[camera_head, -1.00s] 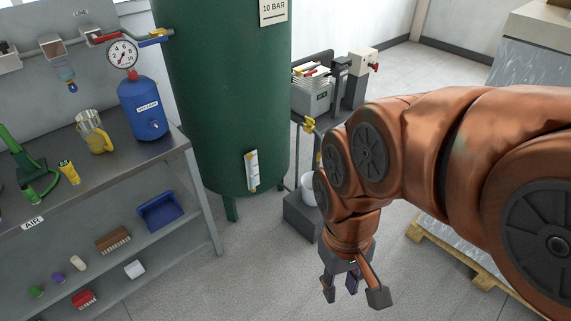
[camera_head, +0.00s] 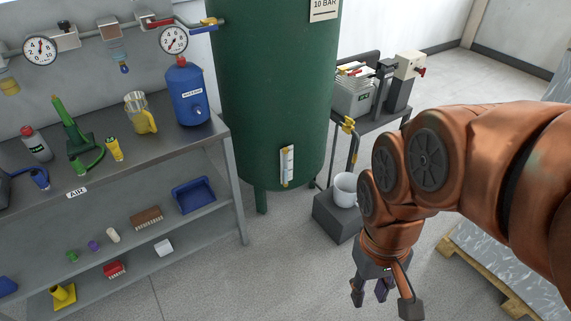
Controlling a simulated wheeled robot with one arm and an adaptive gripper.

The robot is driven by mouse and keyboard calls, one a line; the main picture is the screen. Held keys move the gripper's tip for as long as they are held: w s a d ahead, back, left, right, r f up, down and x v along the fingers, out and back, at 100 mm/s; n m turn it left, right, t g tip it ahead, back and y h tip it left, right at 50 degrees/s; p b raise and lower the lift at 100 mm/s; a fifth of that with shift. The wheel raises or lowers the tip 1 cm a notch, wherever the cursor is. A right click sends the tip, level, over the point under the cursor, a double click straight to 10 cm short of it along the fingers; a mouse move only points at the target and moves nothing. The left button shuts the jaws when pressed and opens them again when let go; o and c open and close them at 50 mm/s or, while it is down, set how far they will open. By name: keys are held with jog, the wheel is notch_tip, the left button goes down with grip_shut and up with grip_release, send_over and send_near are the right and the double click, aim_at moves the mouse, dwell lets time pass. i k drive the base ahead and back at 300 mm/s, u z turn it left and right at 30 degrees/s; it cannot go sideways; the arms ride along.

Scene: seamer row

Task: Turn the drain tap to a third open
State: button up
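How far the tap is turned is too small to tell. My gripper (camera_head: 383,292) hangs at the lower right, fingers pointing down and spread apart, with nothing between them. It is apart from the tap, lower and to the right in the picture. My arm stands just right of the tap and bucket.
A grey bench (camera_head: 232,165) with a blue container (camera_head: 190,98), a jug (camera_head: 138,112) and lower shelves stands at left. A pallet (camera_head: 490,281) lies at right.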

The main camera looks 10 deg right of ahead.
aim_at(349, 121)
jog(key=z, duration=0.3)
jog(key=k, duration=0.35)
jog(key=z, duration=0.9)
jog(key=i, duration=0.8)
jog(key=u, duration=1.15)
jog(key=i, duration=0.45)
jog(key=u, duration=0.4)
